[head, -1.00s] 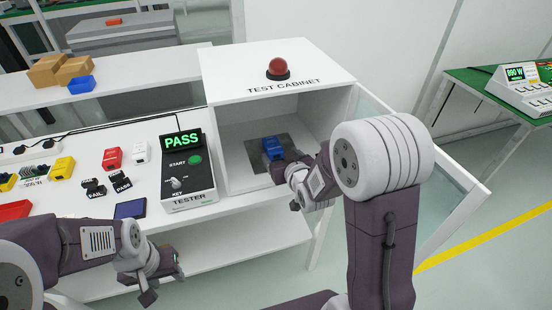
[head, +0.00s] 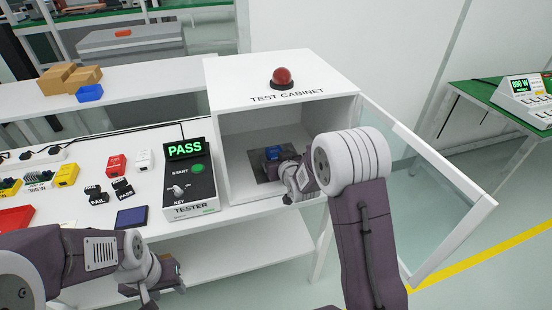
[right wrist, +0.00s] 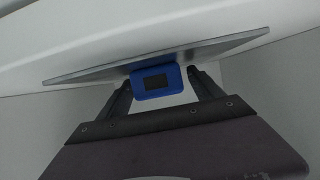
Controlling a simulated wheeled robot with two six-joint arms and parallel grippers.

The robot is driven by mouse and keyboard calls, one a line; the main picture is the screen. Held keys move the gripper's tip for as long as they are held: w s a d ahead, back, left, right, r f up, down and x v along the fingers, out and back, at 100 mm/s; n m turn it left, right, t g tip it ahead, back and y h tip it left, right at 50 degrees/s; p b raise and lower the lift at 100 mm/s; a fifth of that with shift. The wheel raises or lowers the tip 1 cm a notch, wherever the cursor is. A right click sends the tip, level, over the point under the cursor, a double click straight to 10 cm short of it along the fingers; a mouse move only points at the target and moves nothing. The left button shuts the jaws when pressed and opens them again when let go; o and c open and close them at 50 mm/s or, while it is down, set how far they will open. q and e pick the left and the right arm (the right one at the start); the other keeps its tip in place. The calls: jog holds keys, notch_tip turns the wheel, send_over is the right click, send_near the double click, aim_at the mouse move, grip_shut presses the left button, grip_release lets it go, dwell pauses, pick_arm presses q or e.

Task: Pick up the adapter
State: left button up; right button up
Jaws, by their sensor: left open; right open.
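A blue adapter (head: 273,153) sits on a dark plate (head: 262,173) inside the open test cabinet (head: 226,160). My right gripper reaches into the cabinet, its wrist hiding part of the adapter. In the right wrist view the blue adapter (right wrist: 156,82) with a dark face lies between the two fingers of my right gripper (right wrist: 160,84), which are apart, with gaps at both sides. My left gripper (head: 152,293) is open and empty, low in front of the bench, below the tester.
The cabinet's glass door (head: 430,180) stands open to the right of my right arm. The tester (head: 188,180), showing PASS, stands left of the cabinet. Red, white and yellow blocks and PASS and FAIL tags lie further left. A red dome lamp (head: 282,77) tops the cabinet.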

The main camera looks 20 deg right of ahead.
jog(key=shift+s, duration=0.1)
jog(key=shift+c, duration=1.4)
grip_shut()
jog(key=shift+r, duration=0.15)
jog(key=shift+r, duration=0.4)
jog(key=r, duration=0.2)
jog(key=d+r+p, duration=0.1)
jog(key=r, duration=0.1)
jog(key=shift+s, duration=0.25)
jog(key=s+d+r+p, duration=0.3)
jog(key=s+d+r, duration=0.3)
jog(key=d, duration=0.2)
jog(key=shift+d, duration=0.3)
